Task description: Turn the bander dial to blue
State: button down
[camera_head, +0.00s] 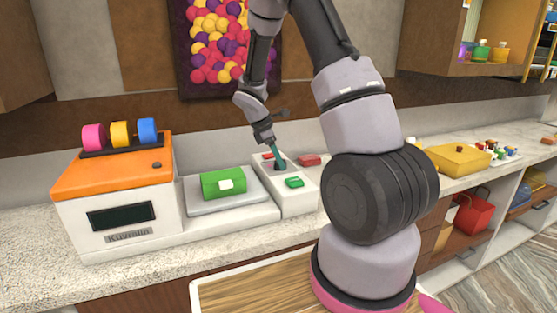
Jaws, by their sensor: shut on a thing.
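The machine with an orange top (110,178) stands at the left of the counter, with pink, yellow and blue rolls (147,131) in a row on it. A small dark knob (157,165) sits on its orange top; its setting is too small to read. My gripper (278,158) is well to the right of that knob, pointing down at a white panel (297,203). It is shut on a small dark upright piece (281,166) at the panel; its fingers partly hide this piece, and I cannot tell exactly what it is.
A green box (224,183) with a white label lies on a grey plate (250,201) between the machine and the panel. Red and green blocks (294,182) sit on the panel. A yellow box (458,160) stands at the right. My arm crosses the middle and hides some counter.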

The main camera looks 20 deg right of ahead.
jog(key=m, duration=0.2)
jog(key=m+g, duration=0.1)
jog(key=m, duration=0.1)
jog(key=shift+w+g+y, duration=0.15)
jog(key=shift+g+y, duration=0.15)
jog(key=m+g+y, duration=0.1)
jog(key=m, duration=0.3)
jog(key=shift+d, duration=0.1)
jog(key=m, duration=0.2)
jog(key=m+g+y, duration=0.1)
jog(key=m, duration=0.1)
jog(key=shift+w+d+y, duration=0.1)
jog(key=shift+d+y, duration=0.05)
jog(key=shift+y, duration=0.15)
jog(key=shift+m+y, duration=0.7)
jog(key=shift+m, duration=1.2)
jog(key=shift+c, duration=1.4)
grip_release()
